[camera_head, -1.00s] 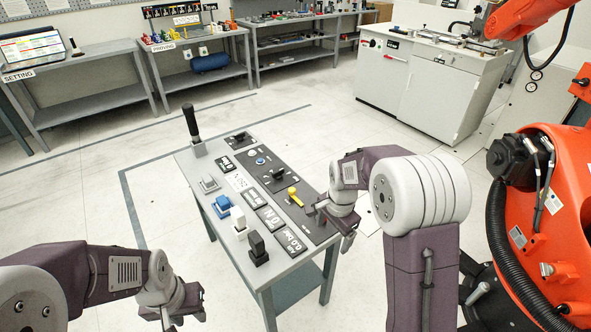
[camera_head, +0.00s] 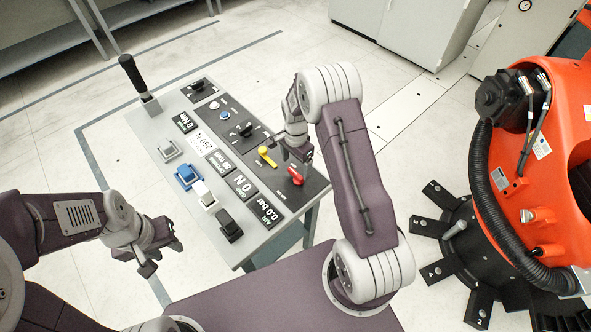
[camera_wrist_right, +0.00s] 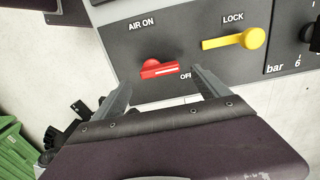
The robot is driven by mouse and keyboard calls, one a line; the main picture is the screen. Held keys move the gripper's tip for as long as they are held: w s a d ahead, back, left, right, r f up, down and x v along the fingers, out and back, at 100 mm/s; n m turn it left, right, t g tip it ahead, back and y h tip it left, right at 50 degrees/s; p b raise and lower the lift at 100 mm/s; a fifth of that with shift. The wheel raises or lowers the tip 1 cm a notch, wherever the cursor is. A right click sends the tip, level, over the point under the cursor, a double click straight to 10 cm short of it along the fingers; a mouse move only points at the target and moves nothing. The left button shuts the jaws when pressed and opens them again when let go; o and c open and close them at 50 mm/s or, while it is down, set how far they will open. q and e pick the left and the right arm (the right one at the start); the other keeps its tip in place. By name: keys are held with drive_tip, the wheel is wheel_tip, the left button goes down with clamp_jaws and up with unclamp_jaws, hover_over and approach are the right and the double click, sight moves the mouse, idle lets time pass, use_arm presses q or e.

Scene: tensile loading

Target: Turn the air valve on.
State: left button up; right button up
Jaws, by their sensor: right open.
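The red air valve handle (camera_head: 295,176) is at the near right of the control panel (camera_head: 311,184). In the right wrist view, the red handle (camera_wrist_right: 160,69) lies nearly crosswise between the labels AIR ON and OFF, its narrow end towards OFF. My right gripper (camera_head: 298,156) is above the panel by the red handle. In the wrist view my right gripper (camera_wrist_right: 160,79) is open, its fingers on either side of the handle; contact cannot be seen. My left gripper (camera_head: 162,258) appears open and empty, left of the console.
A yellow LOCK lever (camera_head: 267,156) sits beside the red handle; it also shows in the wrist view (camera_wrist_right: 236,40). The console (camera_head: 243,252) carries several switches and a tall black lever (camera_head: 134,75). An orange robot arm (camera_head: 540,150) stands at the right.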

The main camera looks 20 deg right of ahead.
sight(296, 173)
wheel_tip(296, 173, down, 4)
drive_tip(key=shift+s+f, duration=0.1)
drive_tip(key=c, duration=1.4)
